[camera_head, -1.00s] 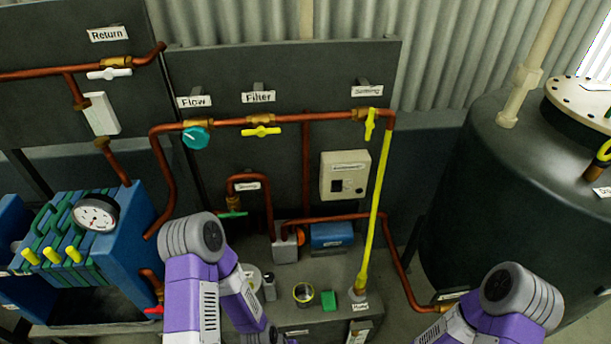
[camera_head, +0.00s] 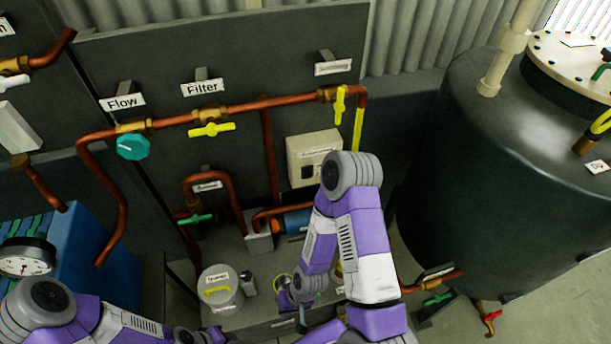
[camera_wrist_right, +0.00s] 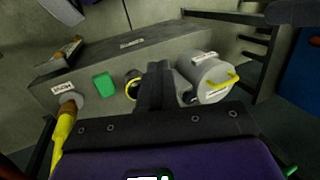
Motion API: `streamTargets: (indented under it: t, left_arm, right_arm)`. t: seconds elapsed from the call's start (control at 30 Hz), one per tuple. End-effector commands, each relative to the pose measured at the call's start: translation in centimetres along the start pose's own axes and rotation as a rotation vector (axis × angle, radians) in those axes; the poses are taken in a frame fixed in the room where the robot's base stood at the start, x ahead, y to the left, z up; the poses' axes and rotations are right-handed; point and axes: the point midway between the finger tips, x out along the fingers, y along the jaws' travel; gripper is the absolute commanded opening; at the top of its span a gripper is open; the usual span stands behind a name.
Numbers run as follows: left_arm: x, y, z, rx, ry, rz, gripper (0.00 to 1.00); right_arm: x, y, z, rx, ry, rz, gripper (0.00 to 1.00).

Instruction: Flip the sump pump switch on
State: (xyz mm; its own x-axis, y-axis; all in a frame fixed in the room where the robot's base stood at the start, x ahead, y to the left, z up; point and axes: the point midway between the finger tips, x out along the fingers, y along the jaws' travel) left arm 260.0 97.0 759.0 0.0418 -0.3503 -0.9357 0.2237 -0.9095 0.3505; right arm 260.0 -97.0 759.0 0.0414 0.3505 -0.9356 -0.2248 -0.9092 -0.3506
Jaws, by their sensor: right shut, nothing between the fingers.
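A beige switch box (camera_head: 305,155) with a small label and a dark switch window hangs on the grey wall panel; my right arm covers its right part. The label is too small to read, so I cannot tell if it is the sump pump switch. My right gripper (camera_wrist_right: 157,75) is shut and empty, pointing down over the grey bench, well below the box. In the head view it is small and partly hidden, by a round yellow-rimmed cup (camera_wrist_right: 132,88).
Copper pipes with a yellow Filter valve (camera_head: 211,129) run above. A big dark tank (camera_head: 500,180) stands right.

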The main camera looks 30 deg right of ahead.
Motion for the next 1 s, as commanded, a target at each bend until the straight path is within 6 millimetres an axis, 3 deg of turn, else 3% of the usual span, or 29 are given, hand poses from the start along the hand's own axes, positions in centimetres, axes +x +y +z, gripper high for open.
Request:
streamTargets:
  t: [0.17, 0.27, 0.37, 0.5, 0.6, 0.7, 0.83, 1.0]
  left_arm:
    - [0.3, -0.1, 0.0, 0.0, 0.001, 0.0, 0.39]
    - [0.8, -0.3, -0.1, 0.0, 0.001, 0.0, 0.39]
    - [1.5, -0.6, -0.1, 0.0, 0.001, 0.0, 0.39]
    - [2.4, -0.9, -0.1, 0.0, 0.001, 0.0, 0.39]
    - [3.1, -1.2, -0.2, 0.0, 0.001, 0.0, 0.39]
    - [3.7, -1.4, -0.2, 0.0, 0.001, 0.0, 0.39]
    - [4.2, -1.6, -0.2, -0.001, 0.001, 0.0, 0.39]
    - [4.6, -1.7, -0.2, 0.0, 0.001, 0.0, 0.39]
  right_arm:
    - [-0.2, 0.0, -1.8, -0.051, 0.025, -0.015, 0.0]
    - [-1.1, 0.3, -5.4, -0.161, 0.075, -0.036, 0.0]
    - [-3.2, 1.2, -10.3, -0.334, 0.15, -0.048, 0.0]
    - [-8.3, 3.7, -17.4, -0.633, 0.274, -0.016, 0.0]
    - [-13.2, 6.2, -21.4, -0.853, 0.352, 0.046, 0.0]
    - [-18.2, 8.6, -24.1, -1.066, 0.407, 0.13, 0.0]
    - [-23.9, 10.9, -25.9, -1.296, 0.441, 0.239, 0.0]
    - [-28.2, 12.4, -26.5, -1.478, 0.444, 0.33, 0.0]
